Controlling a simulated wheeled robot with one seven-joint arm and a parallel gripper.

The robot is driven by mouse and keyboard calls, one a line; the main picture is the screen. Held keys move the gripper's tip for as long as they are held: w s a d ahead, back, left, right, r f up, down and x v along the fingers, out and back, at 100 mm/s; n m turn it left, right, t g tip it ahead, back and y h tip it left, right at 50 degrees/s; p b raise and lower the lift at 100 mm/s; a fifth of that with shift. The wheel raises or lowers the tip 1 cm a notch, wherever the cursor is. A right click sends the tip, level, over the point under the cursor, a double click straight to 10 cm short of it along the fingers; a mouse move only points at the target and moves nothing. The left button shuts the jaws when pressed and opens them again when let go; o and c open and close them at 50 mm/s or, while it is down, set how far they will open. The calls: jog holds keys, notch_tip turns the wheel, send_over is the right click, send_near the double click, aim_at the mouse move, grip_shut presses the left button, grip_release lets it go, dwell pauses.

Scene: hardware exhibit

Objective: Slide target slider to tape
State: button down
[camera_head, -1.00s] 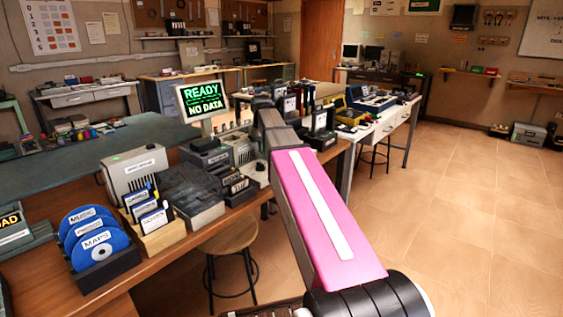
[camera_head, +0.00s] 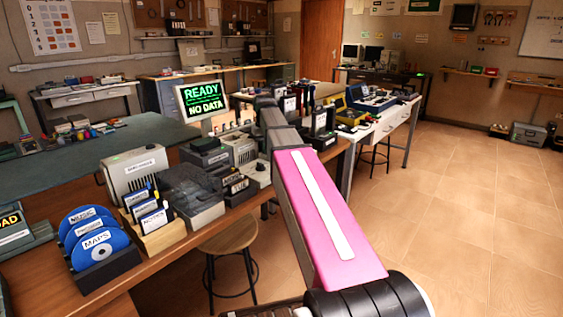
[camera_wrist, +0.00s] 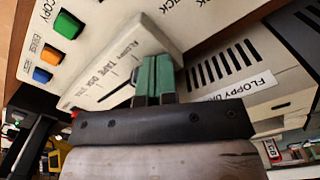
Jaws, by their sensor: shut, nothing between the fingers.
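In the wrist view, a pale slider box (camera_wrist: 106,75) carries a row of printed words, among them what reads as FLOPPY, TAPE and DISK. A dark slot line runs beside the words. My gripper (camera_wrist: 154,62) has green fingers closed together, with nothing between them. The fingertips overlap the box's face near the FLOPPY end of the row. I cannot tell whether they touch it, and no slider knob shows clearly; it may be behind the fingers. In the head view my pink-covered arm reaches over the bench and hides the gripper and the slider box.
A panel with a green button (camera_wrist: 68,24), an orange and a blue one stands at the wrist view's left. A vented floppy drive (camera_wrist: 225,70) is at the right. In the head view, disc holder (camera_head: 105,262), grey case (camera_head: 135,168) and lit screen (camera_head: 202,98) crowd the bench.

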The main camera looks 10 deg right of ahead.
jog(key=shift+w+d, duration=0.6)
jog(key=shift+d, duration=0.25)
dwell(0.3)
jog(key=shift+s+a, duration=0.2)
jog(key=shift+a, duration=0.05)
dwell(0.4)
jog(key=shift+r, duration=3.5)
